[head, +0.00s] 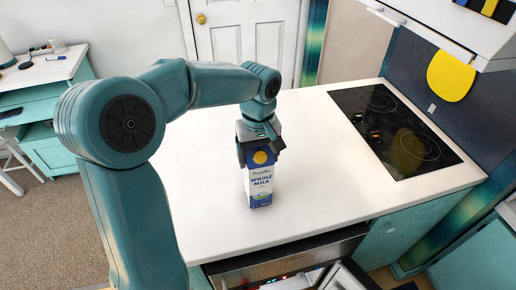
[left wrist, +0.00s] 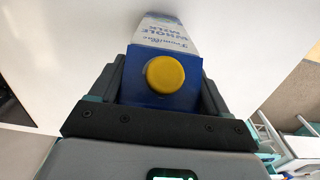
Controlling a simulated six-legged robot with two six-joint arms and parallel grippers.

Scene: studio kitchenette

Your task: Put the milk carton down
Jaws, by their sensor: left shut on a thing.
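The milk carton (head: 260,186) is blue and white with a yellow cap and the words "WHOLE MILK". It is upright at the white counter (head: 210,190), near the front edge. I cannot tell for sure whether its base touches the top. My left gripper (head: 258,150) is shut on the carton's upper part from above. In the left wrist view, the carton's blue top and yellow cap (left wrist: 165,74) sit between the two fingers. My right gripper is not in view.
A black cooktop (head: 393,128) is set in the counter at the right. An open oven (head: 290,272) is below the front edge. A teal desk (head: 45,70) stands at the left. The counter around the carton is clear.

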